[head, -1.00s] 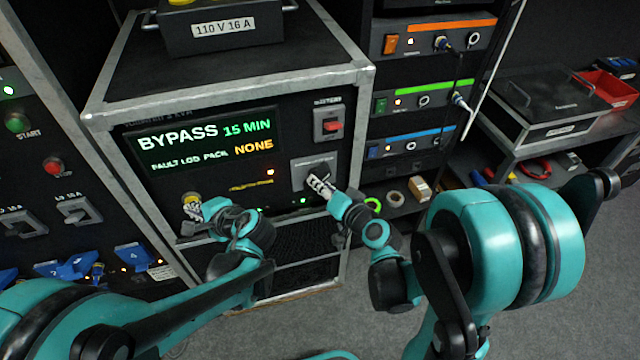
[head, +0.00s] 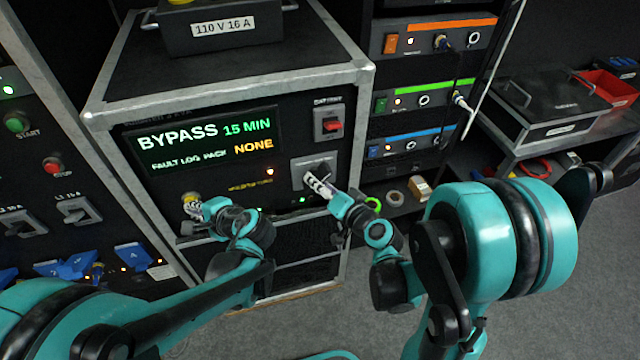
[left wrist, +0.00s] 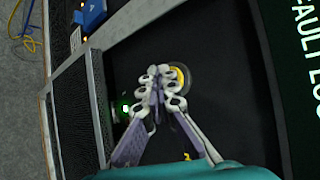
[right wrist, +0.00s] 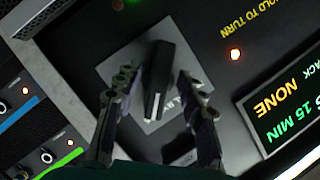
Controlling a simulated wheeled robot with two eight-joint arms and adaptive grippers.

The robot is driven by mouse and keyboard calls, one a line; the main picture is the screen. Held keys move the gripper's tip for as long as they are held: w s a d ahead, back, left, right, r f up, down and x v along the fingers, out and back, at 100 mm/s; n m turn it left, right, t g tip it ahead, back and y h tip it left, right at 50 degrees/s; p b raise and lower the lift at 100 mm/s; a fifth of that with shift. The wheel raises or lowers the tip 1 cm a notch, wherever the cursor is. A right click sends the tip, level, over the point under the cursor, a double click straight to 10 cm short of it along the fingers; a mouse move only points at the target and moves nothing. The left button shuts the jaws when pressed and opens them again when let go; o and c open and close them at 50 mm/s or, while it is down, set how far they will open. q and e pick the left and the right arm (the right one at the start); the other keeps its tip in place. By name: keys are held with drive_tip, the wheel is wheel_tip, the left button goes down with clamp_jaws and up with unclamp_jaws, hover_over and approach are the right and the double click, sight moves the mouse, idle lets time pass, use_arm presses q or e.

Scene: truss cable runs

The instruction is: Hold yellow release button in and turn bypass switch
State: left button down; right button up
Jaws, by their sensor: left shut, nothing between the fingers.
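The yellow release button (head: 189,198) is at the lower left of the cabinet's front panel. My left gripper (head: 197,211) is shut and empty, its tips at the button. In the left wrist view, the tips (left wrist: 160,73) overlap the yellow button (left wrist: 179,76), partly hiding it; how far it is pressed cannot be told. The bypass switch (head: 319,169) is a black handle on a grey plate to the right. My right gripper (head: 319,186) is at it. In the right wrist view, its open fingers (right wrist: 154,82) flank the switch handle (right wrist: 159,78), with visible gaps.
The cabinet's screen (head: 205,140) reads BYPASS 15 MIN and fault log NONE. A red rocker switch (head: 333,126) sits above the bypass switch. A rack with colour-striped units (head: 440,90) stands to the right. A panel with levers (head: 75,212) is on the left.

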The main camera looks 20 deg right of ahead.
drive_tip(key=v, duration=1.2)
use_arm(q)
drive_tip(key=shift+s, duration=0.9)
drive_tip(key=s, duration=0.5)
use_arm(e)
drive_tip(key=shift+r, duration=0.1)
idle(0.3)
idle(0.3)
